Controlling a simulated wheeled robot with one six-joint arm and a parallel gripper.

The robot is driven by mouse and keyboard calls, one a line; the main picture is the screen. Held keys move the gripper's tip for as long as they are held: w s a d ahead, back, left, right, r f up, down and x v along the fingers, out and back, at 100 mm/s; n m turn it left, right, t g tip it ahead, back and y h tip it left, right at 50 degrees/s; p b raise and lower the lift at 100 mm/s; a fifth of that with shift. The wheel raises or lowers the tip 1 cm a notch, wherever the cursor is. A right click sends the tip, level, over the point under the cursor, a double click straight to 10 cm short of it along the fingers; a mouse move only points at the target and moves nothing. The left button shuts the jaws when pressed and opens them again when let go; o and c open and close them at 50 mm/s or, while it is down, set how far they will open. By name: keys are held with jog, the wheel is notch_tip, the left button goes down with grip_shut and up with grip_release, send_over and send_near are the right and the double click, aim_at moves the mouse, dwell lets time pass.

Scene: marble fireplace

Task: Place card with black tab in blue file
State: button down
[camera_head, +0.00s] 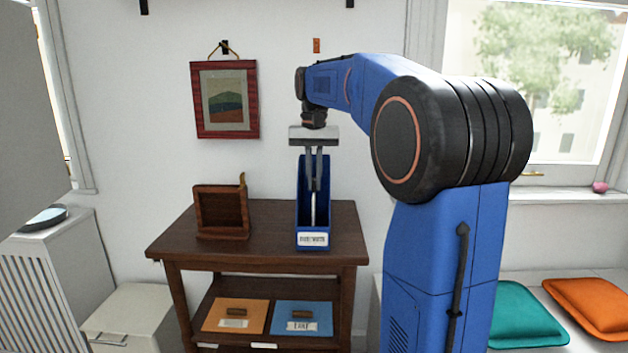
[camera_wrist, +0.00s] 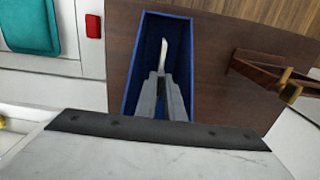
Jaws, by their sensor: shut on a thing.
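The blue file (camera_head: 313,239) stands upright on the dark wooden table, open at the top, with a white label on its front. In the wrist view I look down into it (camera_wrist: 131,84). My gripper (camera_head: 314,186) points straight down, with its fingers inside the file's opening. It is shut on a thin pale card (camera_head: 313,211), seen edge-on inside the file. In the wrist view the card (camera_wrist: 163,50) shows as a narrow white strip at the fingertips (camera_wrist: 162,80). The black tab cannot be made out; the fingers hide the card's gripped part.
A wooden box (camera_head: 197,215) stands left of the file on the table (camera_head: 270,225). An orange piece (camera_head: 222,313) and a blue piece (camera_head: 287,312) lie on the lower shelf. A framed picture (camera_head: 225,98) hangs on the wall behind. Cushions (camera_head: 525,315) lie at the right.

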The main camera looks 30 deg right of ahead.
jog(key=c, duration=1.9)
grip_release()
jog(key=shift+f, duration=0.1)
jog(key=shift+o, duration=0.2)
notch_tip(320, 180, up, 12)
